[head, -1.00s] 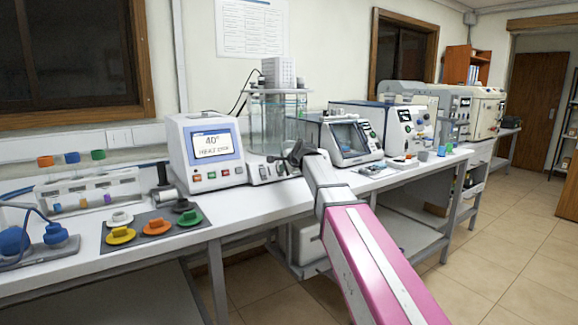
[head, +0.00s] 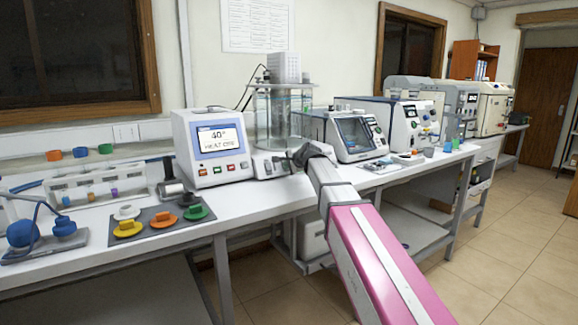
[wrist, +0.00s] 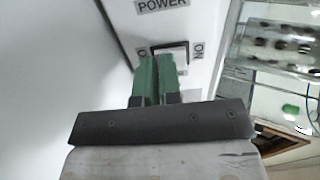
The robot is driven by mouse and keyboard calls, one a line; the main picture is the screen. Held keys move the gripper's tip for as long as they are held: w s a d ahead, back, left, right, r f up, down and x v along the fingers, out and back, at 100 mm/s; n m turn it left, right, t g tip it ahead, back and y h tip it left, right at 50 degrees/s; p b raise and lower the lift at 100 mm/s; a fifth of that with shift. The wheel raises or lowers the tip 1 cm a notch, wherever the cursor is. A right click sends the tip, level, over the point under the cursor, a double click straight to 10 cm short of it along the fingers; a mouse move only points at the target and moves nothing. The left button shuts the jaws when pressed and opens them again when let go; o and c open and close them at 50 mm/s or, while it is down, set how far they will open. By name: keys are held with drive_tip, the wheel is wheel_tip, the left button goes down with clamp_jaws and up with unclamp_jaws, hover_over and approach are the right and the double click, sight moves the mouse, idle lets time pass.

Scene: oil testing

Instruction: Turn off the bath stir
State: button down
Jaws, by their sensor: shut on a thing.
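The glass stirring bath (head: 275,115) stands on the bench, with a pale control base (head: 264,165) at its foot. My gripper (head: 291,161) is at the right front of this base, and its tips are too small to tell apart in the head view. In the wrist view a rocker switch (wrist: 173,47) sits under a POWER label, with an ON mark at its right. The green fingertips of my gripper (wrist: 159,62) are close together and shut on the switch, covering its lower left part. Which way the rocker is tilted I cannot tell.
A heater control unit (head: 212,150) with a lit screen reading 40 stands left of the bath. A machine with a dark window (head: 355,135) stands close on the right. Coloured caps lie on a dark mat (head: 152,232) at the front left. The bench front (head: 228,212) is clear.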

drive_tip(key=shift+w+a+f, duration=0.15)
drive_tip(key=shift+w+a, duration=0.15)
drive_tip(key=shift+w, duration=0.15)
drive_tip(key=shift+w+a+r, duration=0.15)
drive_tip(key=shift+w+r, duration=0.05)
drive_tip(key=shift+r, duration=0.65)
drive_tip(key=v, duration=1.4)
drive_tip(key=shift+s+d, duration=0.25)
drive_tip(key=shift+s, duration=0.1)
drive_tip(key=shift+r+g+h, duration=0.25)
drive_tip(key=shift+g+h, duration=0.05)
drive_tip(key=shift+g, duration=0.2)
drive_tip(key=shift+w+a, duration=0.1)
